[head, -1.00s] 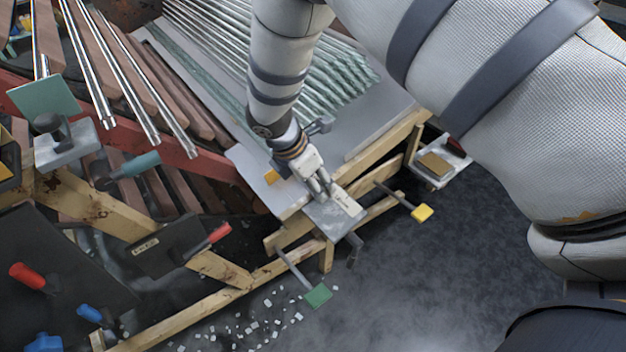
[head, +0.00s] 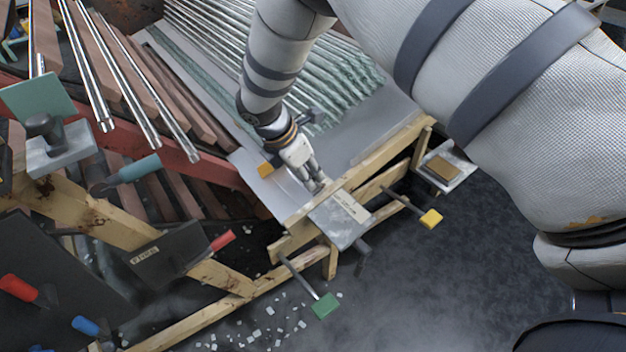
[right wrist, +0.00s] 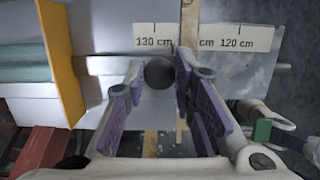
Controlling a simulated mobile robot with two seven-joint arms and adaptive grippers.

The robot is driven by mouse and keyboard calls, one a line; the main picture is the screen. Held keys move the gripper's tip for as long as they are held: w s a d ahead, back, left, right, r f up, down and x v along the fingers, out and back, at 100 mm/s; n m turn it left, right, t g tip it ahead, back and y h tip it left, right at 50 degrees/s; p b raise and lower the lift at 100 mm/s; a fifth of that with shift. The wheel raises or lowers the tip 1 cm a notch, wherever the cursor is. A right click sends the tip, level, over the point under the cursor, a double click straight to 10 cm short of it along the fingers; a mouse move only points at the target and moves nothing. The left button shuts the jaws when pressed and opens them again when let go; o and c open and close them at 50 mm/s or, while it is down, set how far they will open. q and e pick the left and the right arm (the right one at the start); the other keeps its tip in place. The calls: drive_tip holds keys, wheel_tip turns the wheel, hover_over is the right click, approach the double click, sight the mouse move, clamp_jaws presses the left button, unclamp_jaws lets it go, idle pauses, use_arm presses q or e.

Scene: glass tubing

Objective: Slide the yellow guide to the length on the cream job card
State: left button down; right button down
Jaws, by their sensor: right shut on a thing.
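The yellow guide shows as a small orange-yellow plate (head: 265,170) at the bench's left edge in the head view. In the right wrist view the yellow guide (right wrist: 60,60) stands upright at left, beside the end of a pale green glass tube. My right gripper (head: 318,187) is at the bench's front end; in the right wrist view its purple-padded fingers (right wrist: 160,76) are shut on a dark round knob (right wrist: 159,73). Just beyond the knob is a pale scale strip (right wrist: 235,38) marked 130 cm and 120 cm. I cannot identify the cream job card. My left gripper is out of view.
Glass tubes (head: 270,65) lie on the grey bench. A yellow-ended rod (head: 431,218) and a green-ended rod (head: 325,305) stick out at the front. A small tray (head: 463,175) is at right. White bits litter the floor. Clamps and timber crowd the left.

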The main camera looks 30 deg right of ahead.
drive_tip(key=shift+w, duration=0.3)
drive_tip(key=c, duration=1.8)
unclamp_jaws()
drive_tip(key=shift+r, duration=0.1)
drive_tip(key=o, duration=0.5)
drive_tip(key=shift+w, duration=0.1)
drive_tip(key=shift+c, duration=0.2)
drive_tip(key=shift+a+r, duration=0.1)
drive_tip(key=v, duration=1.1)
drive_tip(key=shift+r, duration=0.35)
